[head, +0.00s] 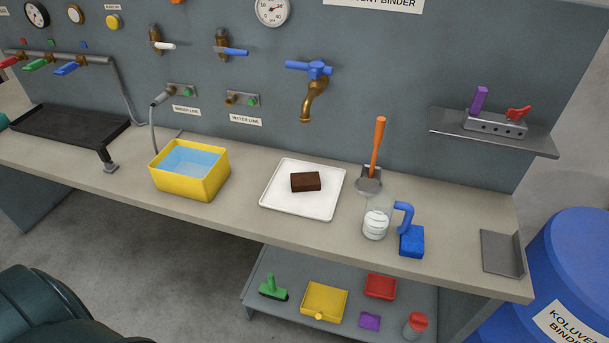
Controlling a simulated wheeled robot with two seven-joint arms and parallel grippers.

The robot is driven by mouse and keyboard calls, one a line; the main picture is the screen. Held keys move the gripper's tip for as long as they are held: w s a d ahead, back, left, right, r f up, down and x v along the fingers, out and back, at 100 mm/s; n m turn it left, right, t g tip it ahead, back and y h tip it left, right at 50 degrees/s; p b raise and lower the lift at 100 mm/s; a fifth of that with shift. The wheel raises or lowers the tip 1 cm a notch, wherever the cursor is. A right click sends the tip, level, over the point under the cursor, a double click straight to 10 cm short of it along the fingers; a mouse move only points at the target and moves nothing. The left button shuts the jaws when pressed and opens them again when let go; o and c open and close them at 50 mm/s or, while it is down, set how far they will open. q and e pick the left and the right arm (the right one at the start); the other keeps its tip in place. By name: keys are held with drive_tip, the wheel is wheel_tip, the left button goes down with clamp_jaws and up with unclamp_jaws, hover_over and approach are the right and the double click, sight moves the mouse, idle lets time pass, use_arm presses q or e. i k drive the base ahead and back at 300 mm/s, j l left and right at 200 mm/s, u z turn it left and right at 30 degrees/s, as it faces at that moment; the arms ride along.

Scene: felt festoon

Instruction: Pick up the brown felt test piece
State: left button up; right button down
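The brown felt test piece (306,182) is a small dark brown block. It lies flat on a white square tray (290,208) near the middle of the bench, with nothing touching it from above. Neither my left nor my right gripper shows in the head view.
A yellow basin (184,185) of water stands left of the tray. Right of it are an orange-handled tool (377,148), a clear jar (376,222) with white contents and a blue-handled block (412,242). A brass tap (312,98) hangs above the tray. A lower shelf (258,271) holds small items.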

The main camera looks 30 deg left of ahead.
sight(308, 181)
drive_tip(key=i+j+z, duration=0.1)
drive_tip(key=j, duration=0.6)
drive_tip(key=j+z, duration=0.15)
drive_tip(key=j, duration=0.55)
drive_tip(key=i, duration=0.05)
